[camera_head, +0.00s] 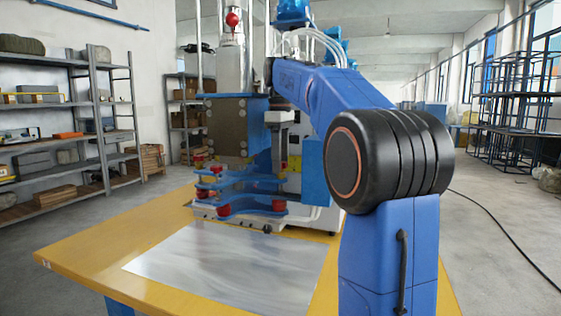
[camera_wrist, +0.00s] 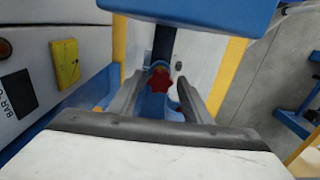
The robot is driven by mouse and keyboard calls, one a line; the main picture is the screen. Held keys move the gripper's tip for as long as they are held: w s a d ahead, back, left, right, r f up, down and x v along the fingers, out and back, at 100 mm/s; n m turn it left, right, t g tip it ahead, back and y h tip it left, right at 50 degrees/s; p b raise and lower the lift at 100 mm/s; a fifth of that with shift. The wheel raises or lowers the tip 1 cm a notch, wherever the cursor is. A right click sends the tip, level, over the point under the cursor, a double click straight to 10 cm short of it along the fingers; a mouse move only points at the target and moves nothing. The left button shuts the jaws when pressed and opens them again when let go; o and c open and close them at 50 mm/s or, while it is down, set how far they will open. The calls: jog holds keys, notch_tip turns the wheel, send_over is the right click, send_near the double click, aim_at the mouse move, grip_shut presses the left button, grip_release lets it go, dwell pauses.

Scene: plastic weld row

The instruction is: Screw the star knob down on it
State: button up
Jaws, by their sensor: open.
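A red star knob (camera_wrist: 161,82) shows in the wrist view, on a blue part at the foot of the pale machine. My gripper (camera_wrist: 162,90) is open, with one dark finger on each side of the knob in the picture. I cannot tell whether the fingers reach down to the knob or touch it. In the head view my gripper (camera_head: 279,158) points down beside the machine, above the blue clamp parts (camera_head: 247,203). Several red knobs show on these parts, including one at the front (camera_head: 224,210); which one is between my fingers is unclear.
The weld machine (camera_head: 237,128) stands at the back of the yellow table (camera_head: 85,255). A bare metal sheet (camera_head: 230,265) lies flat in front of it. Shelves (camera_head: 100,115) stand at the left, and a dark cable (camera_head: 500,228) lies on the floor at the right.

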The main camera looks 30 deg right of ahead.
jog(key=c, duration=1)
jog(key=m, duration=0.4)
jog(key=shift+m, duration=0.3)
jog(key=m, duration=0.5)
jog(key=shift+d, duration=0.1)
jog(key=m, duration=0.4)
jog(key=shift+m, duration=0.4)
jog(key=m, duration=0.5)
jog(key=o, duration=1)
jog(key=shift+o, duration=0.2)
